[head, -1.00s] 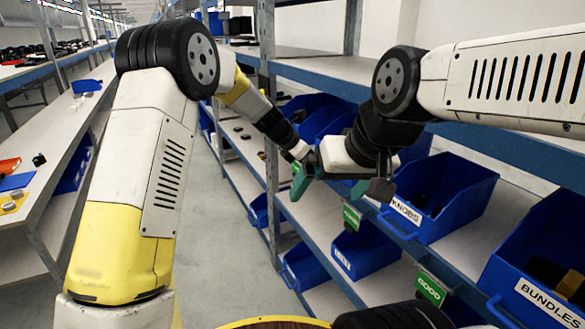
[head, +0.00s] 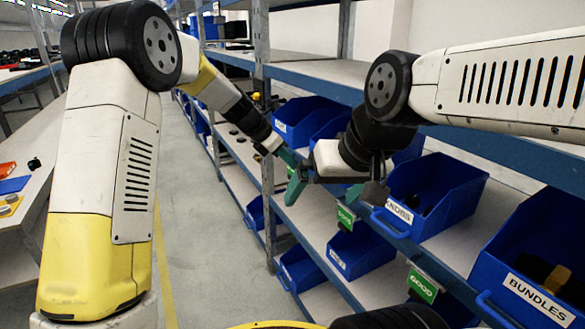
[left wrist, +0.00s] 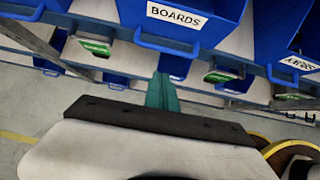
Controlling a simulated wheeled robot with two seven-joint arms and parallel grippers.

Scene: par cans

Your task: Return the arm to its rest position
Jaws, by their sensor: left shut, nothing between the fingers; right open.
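My left arm comes in from the left and reaches toward the shelf rack. Its left gripper (head: 294,178) has teal fingers, shut and empty, in front of the lower shelves. In the left wrist view these fingers (left wrist: 162,92) lie together below a blue bin labelled BOARDS (left wrist: 185,22), with nothing between them. My right arm comes in from the right, with its wrist bent down. Its right gripper (head: 365,194) is open, just right of and slightly lower than the left one, close to the KNOBS bin. Its fingers are partly hidden by its wrist.
Blue bins labelled KNOBS (head: 437,195) and BUNDLES (head: 535,255) sit on the rack's right shelves. More bins stand lower (head: 360,249). A rack post (head: 264,120) stands behind the left gripper. A work table (head: 40,165) is at left, with open aisle floor (head: 195,240) between.

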